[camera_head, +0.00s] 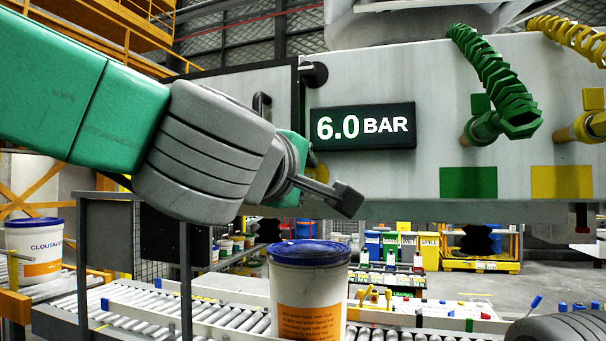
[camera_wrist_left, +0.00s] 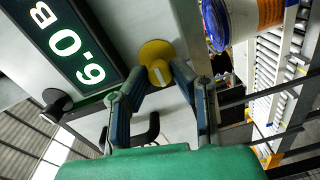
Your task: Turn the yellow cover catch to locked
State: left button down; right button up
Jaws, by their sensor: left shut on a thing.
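The yellow cover catch (camera_wrist_left: 155,54) is a round yellow plate with a raised knob on the grey panel, in the upper middle of the left wrist view. A short white mark shows on the knob. My left gripper (camera_wrist_left: 160,76) is shut on the knob, with one finger on each side of it. In the head view my green and grey left arm comes in from the left, and the gripper's green body (camera_head: 297,150) is partly in sight by the panel. The fingers and the catch are mostly hidden there behind the wrist. My right gripper is not in view.
The lit display (camera_head: 366,126) reads 6.0 BAR, beside the catch. A black handle (camera_head: 262,105) and a black round knob (camera_head: 314,74) stand out from the panel. A blue-lidded pail (camera_head: 309,285) stands below on the roller conveyor. Green (camera_head: 495,85) and yellow hoses hang at right.

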pick_arm(q)
jog(key=shift+d+f, duration=0.1)
jog(key=shift+f, duration=0.3)
jog(key=c, duration=1.4)
grip_release()
jog(key=shift+o, duration=0.2)
jog(key=shift+r, duration=0.15)
jog(key=shift+r, duration=0.1)
